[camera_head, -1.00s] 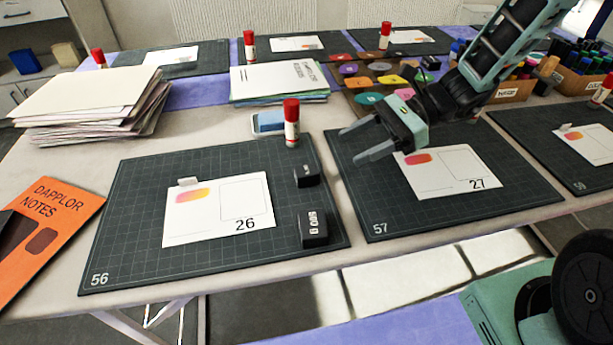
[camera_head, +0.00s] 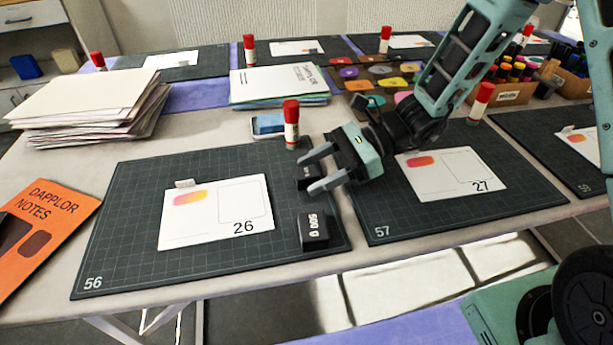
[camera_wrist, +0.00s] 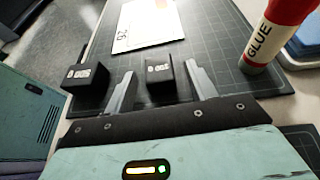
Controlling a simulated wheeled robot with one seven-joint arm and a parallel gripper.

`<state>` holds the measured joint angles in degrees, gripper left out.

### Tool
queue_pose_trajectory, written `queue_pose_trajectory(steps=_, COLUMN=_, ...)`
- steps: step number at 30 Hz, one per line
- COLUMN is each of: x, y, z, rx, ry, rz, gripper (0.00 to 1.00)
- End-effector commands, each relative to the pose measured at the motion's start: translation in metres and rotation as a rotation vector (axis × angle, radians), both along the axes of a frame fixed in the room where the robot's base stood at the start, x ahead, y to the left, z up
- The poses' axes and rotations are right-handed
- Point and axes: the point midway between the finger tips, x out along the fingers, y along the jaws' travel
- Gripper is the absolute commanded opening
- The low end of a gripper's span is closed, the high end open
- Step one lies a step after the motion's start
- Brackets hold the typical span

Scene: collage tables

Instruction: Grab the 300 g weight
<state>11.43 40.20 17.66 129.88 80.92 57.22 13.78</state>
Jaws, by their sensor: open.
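Two black block weights stand on the right side of dark cutting mat 56 (camera_head: 130,220). The smaller, rear one (camera_head: 306,176) fits the 300 g weight, though its label is too small to read surely; it also shows in the wrist view (camera_wrist: 160,84). The larger, front one (camera_head: 314,232) appears to read 500 G; it is at the left in the wrist view (camera_wrist: 85,77). My gripper (camera_head: 312,172) is open. In the wrist view its fingers (camera_wrist: 160,88) lie either side of the smaller weight, with gaps visible, and the larger weight is outside them.
A red-capped glue stick (camera_head: 291,125) stands just behind the smaller weight. Card 26 (camera_head: 215,212) lies on the same mat. Card 27 (camera_head: 450,173) lies on the mat to the right. A paper stack (camera_head: 95,105) is at back left.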

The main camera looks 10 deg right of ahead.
Motion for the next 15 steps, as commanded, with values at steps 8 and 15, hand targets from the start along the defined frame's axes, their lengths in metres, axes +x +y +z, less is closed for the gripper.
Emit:
queue_pose_trajectory(steps=8, x=0.0000, y=-0.0004, z=0.0002, rx=0.000, ry=0.000, rz=0.000, gripper=0.00)
queue_pose_trajectory(steps=15, x=0.0002, y=-0.0002, z=0.0027, rx=0.001, ry=-0.001, rz=0.000, gripper=0.00)
